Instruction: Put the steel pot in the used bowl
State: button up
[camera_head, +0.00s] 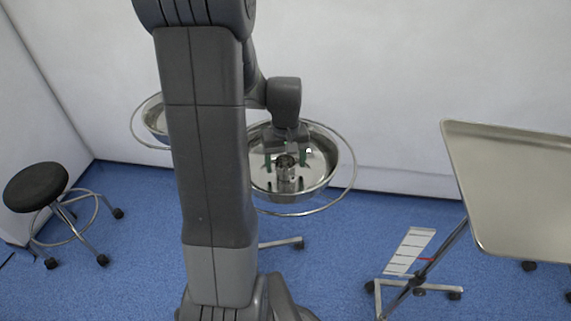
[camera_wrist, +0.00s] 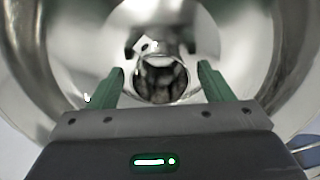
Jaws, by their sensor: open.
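The steel pot (camera_head: 286,176) is a small shiny cup standing inside a wide steel bowl (camera_head: 325,178), near its middle. In the wrist view the steel pot (camera_wrist: 161,80) shows its round open mouth, just beyond and between the two green fingers. My gripper (camera_head: 285,160) is over the bowl, fingers pointing down into it. In the wrist view the fingers of my gripper (camera_wrist: 161,82) are apart, one on each side of the pot, with gaps visible. The bowl wall (camera_wrist: 275,50) surrounds the pot. No label marks which bowl is the used one.
A second steel bowl (camera_head: 153,118) in a ring stand is partly hidden behind my arm at left. A steel tray table (camera_head: 515,185) stands at right. A black stool (camera_head: 37,187) is at far left. A white wall is close behind the bowls.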

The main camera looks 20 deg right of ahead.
notch_tip(320, 180, up, 11)
jog(key=p, duration=0.1)
jog(key=shift+f, duration=0.2)
